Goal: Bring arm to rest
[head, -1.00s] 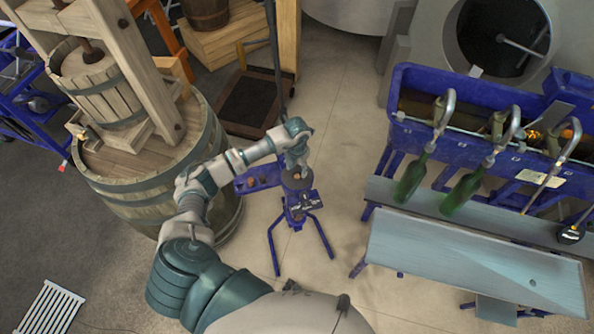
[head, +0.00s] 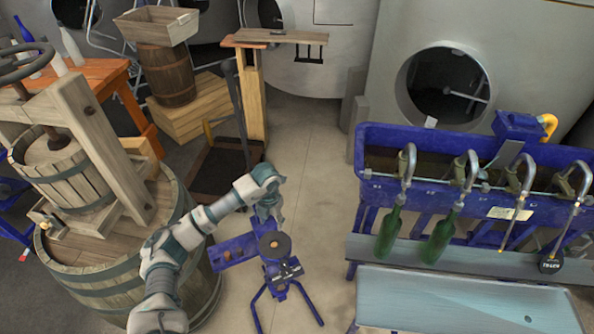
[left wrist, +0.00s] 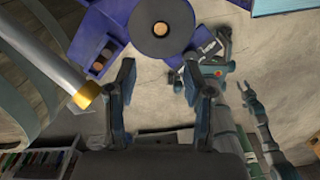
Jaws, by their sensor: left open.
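My left arm reaches in from the lower left of the head view. Its left gripper (head: 268,216) points down just behind a blue stand (head: 276,268) with a round dark disc on top. In the left wrist view the left gripper (left wrist: 156,82) has its two fingers wide apart, with nothing between them but bare floor. The stand's disc (left wrist: 160,28), with a tan centre, lies beyond the fingertips.
A large barrel with a wooden press (head: 90,185) stands left of the arm. A blue filling trough (head: 440,195) with spouts and two green bottles (head: 390,235) stands right, above a grey bench (head: 460,305). Pale floor (head: 315,170) lies open between them.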

